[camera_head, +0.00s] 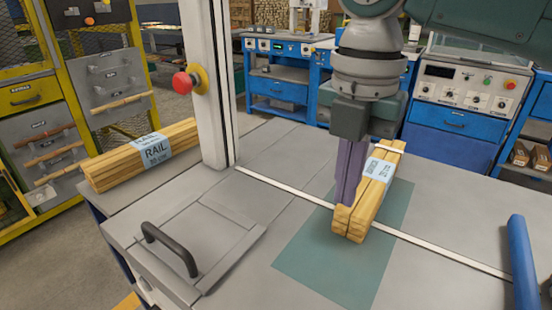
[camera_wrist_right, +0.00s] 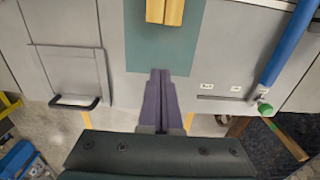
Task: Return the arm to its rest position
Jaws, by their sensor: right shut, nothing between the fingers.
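My right gripper (camera_head: 345,198) points down, its purple fingers together and empty. In the head view it overlaps the left side of a strapped bundle of wooden pieces (camera_head: 383,190) with a pale label. That bundle lies on a teal mat (camera_head: 305,256) on the grey bench. In the right wrist view the gripper's fingertips (camera_wrist_right: 160,74) are shut, and the bundle's end (camera_wrist_right: 165,12) shows beyond them at the top edge, with mat (camera_wrist_right: 165,45) visible between. My left gripper is in neither view.
A bundle labelled RAIL (camera_head: 110,168) lies at the bench's left, beside a white post (camera_head: 213,100) with a red button (camera_head: 184,82). A dark handle (camera_head: 170,248) stands up at the front left. A blue bar (camera_head: 523,262) is at the right.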

